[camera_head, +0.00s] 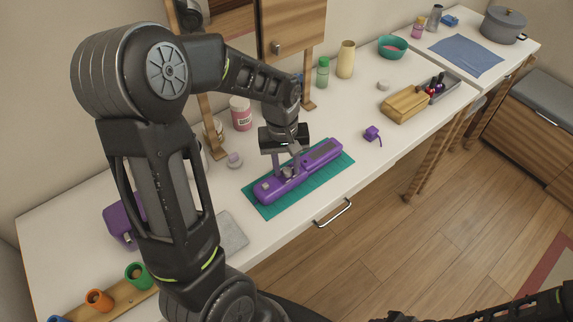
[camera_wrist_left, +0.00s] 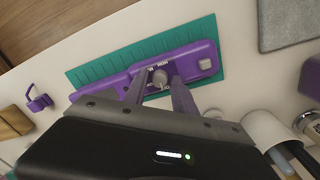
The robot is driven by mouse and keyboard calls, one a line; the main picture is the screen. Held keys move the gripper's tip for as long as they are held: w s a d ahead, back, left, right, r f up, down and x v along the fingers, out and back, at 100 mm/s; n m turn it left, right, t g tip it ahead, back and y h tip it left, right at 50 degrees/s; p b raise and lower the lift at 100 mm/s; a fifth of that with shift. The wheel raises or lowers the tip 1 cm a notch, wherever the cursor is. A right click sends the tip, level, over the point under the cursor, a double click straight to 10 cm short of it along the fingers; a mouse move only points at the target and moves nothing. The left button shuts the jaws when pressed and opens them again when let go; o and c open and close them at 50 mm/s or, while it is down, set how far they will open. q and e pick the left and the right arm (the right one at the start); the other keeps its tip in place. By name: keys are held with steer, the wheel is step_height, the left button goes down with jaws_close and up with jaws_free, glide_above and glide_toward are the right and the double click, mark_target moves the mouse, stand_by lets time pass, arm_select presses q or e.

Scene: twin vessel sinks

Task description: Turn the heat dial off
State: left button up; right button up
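A long purple device (camera_head: 268,188) lies on a teal mat (camera_head: 342,164) on the white counter; it also shows in the left wrist view (camera_wrist_left: 202,54). A small grey round dial (camera_wrist_left: 160,77) with printed marks around it sits on its top. My left gripper (camera_head: 287,172) points down over the device. In the left wrist view its two fingers (camera_wrist_left: 159,82) stand apart, one on each side of the dial, with a narrow gap showing. The dial's exact setting is too small to read. A dark part of my right arm shows at the bottom right of the head view; its fingers are not clear.
A purple clip (camera_head: 372,133) and a wooden block (camera_head: 404,105) lie right of the mat. A grey plate (camera_head: 232,235) lies to its left. A pink jar (camera_head: 241,113) and a green bottle (camera_head: 323,72) stand behind. A drawer handle (camera_head: 333,213) is at the front.

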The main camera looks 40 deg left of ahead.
mark_target(285, 170)
arm_select(q)
steer(key=shift+o, duration=1)
steer(key=r, duration=0.7)
steer(key=shift+s+a+r, duration=0.15)
steer(key=shift+a+r, duration=0.05)
steer(key=shift+r, duration=0.2)
